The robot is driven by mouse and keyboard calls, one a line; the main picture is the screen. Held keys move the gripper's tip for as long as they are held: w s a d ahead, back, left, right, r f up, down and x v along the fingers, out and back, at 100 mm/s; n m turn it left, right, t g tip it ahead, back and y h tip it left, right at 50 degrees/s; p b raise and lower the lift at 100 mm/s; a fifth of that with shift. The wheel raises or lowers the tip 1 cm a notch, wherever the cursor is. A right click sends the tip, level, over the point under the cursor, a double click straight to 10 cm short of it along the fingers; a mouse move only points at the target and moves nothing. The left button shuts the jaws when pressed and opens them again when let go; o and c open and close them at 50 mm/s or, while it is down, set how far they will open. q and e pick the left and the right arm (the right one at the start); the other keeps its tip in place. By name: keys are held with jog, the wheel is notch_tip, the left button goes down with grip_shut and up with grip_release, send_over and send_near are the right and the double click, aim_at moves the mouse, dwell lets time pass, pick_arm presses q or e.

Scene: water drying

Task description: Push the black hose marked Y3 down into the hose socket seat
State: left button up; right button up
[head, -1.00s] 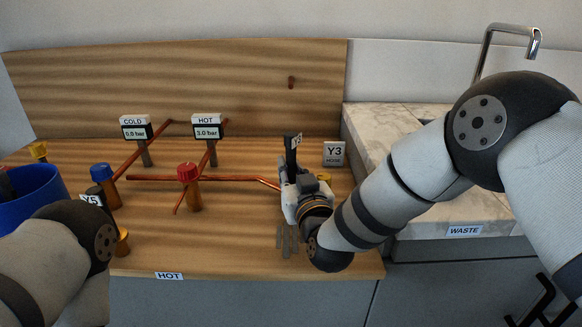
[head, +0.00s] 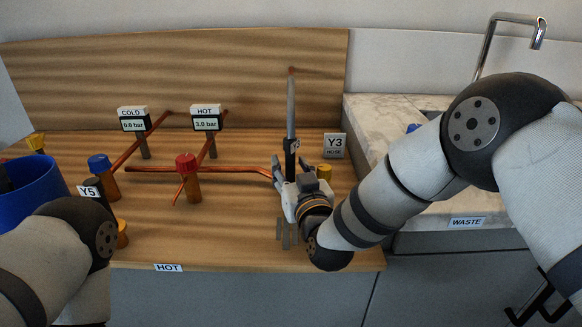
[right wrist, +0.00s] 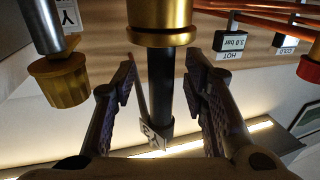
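The black hose marked Y3 (head: 290,158) stands upright near the right end of the wooden board in the head view. My right gripper (head: 298,184) is at its lower part. In the right wrist view the hose (right wrist: 160,85) stands between the spread fingers of my right gripper (right wrist: 163,95), with gaps on both sides. The hose meets a brass collar (right wrist: 160,22), apparently the socket seat; how deep it sits I cannot tell. The hose's tag (right wrist: 152,137) is partly visible. In the head view the seat is hidden behind my gripper. My left gripper is out of view.
A yellow cap (head: 324,172) and the Y3 HOSE sign (head: 334,145) stand close right of my gripper. A red-capped valve (head: 188,178) and copper pipe (head: 235,170) lie left. A blue container (head: 30,195) stands far left.

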aim_at(291, 139)
notch_tip(291, 139, up, 10)
dwell(0.4)
